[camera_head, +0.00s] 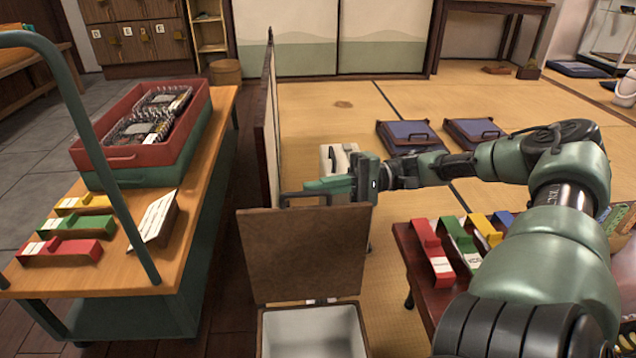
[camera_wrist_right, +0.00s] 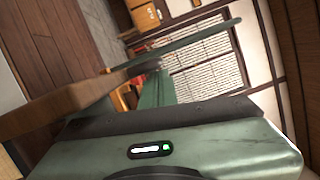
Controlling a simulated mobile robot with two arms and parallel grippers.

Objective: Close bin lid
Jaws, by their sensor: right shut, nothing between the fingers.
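The bin (camera_head: 313,335) stands at the bottom centre of the head view, with a pale, empty-looking inside. Its brown square lid (camera_head: 306,258) is open and stands up steeply at the bin's far side. My right gripper (camera_head: 286,197) is shut and empty at the lid's top edge, pointing left. I cannot tell whether it touches the lid. In the right wrist view a brown edge, probably the lid (camera_wrist_right: 62,105), lies close beside the fingers. My left gripper is not in view.
A wooden-topped cart (camera_head: 208,150) on the left carries a red crate (camera_head: 120,158) and coloured boxes. A tall thin panel (camera_head: 268,130) stands just left of the gripper. A low dark red table (camera_head: 412,262) with coloured boxes is on the right.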

